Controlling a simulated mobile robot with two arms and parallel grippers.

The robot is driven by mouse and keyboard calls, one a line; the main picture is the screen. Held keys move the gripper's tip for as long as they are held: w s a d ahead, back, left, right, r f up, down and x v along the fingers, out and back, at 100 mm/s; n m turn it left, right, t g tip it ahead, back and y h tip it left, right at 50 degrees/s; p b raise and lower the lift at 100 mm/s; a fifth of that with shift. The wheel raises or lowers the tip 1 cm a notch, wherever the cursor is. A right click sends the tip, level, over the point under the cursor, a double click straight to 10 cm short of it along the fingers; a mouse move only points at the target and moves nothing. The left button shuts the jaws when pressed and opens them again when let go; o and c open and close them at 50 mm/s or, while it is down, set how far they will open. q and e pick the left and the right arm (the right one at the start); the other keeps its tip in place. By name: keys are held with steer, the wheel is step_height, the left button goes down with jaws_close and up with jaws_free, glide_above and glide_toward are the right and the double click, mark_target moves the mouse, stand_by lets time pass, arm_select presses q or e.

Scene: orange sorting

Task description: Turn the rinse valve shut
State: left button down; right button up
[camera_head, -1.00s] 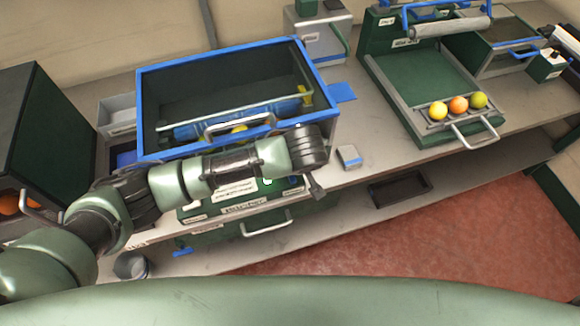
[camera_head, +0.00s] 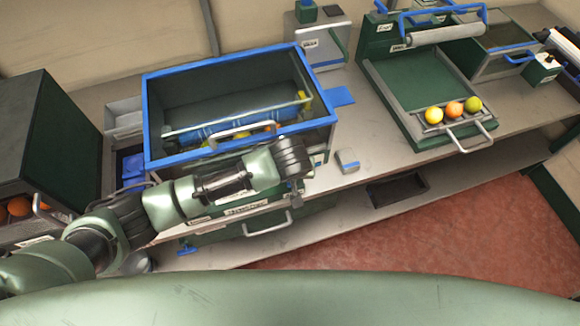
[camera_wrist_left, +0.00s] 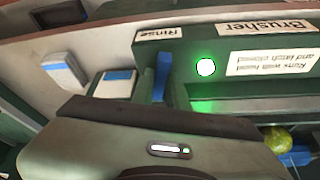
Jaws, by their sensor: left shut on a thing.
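The rinse valve is a blue lever (camera_wrist_left: 163,72) under the "Rinse" label on the green brusher panel (camera_wrist_left: 205,42) in the left wrist view. It stands roughly upright in that picture. My left gripper (camera_wrist_left: 162,88) is shut on the lever, with a finger on each side of it. In the head view my left gripper (camera_head: 298,186) is at the right end of the brusher front, below the blue-rimmed tub (camera_head: 240,158). My arm hides the lever there. My right gripper is not in view.
A green lamp (camera_wrist_left: 206,67) glows beside the lever. A small grey-and-blue block (camera_head: 347,161) lies on the bench (camera_head: 375,150) right of my gripper. A green tray (camera_head: 425,90) with fruit stands further right. A drawer handle (camera_head: 268,226) sits below my arm.

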arm_select(q)
steer(key=shift+a+m+h+p, duration=0.15)
steer(key=shift+m+h+p, duration=0.55)
steer(key=shift+m+p, duration=0.95)
steer(key=shift+m+b, duration=0.35)
steer(key=shift+m, duration=0.1)
steer(key=c, duration=1.4)
jaws_free()
steer(key=shift+r, duration=0.1)
steer(key=b+v, duration=0.1)
steer(key=v, duration=0.6)
steer(key=shift+r, duration=0.3)
steer(key=shift+a, duration=0.1)
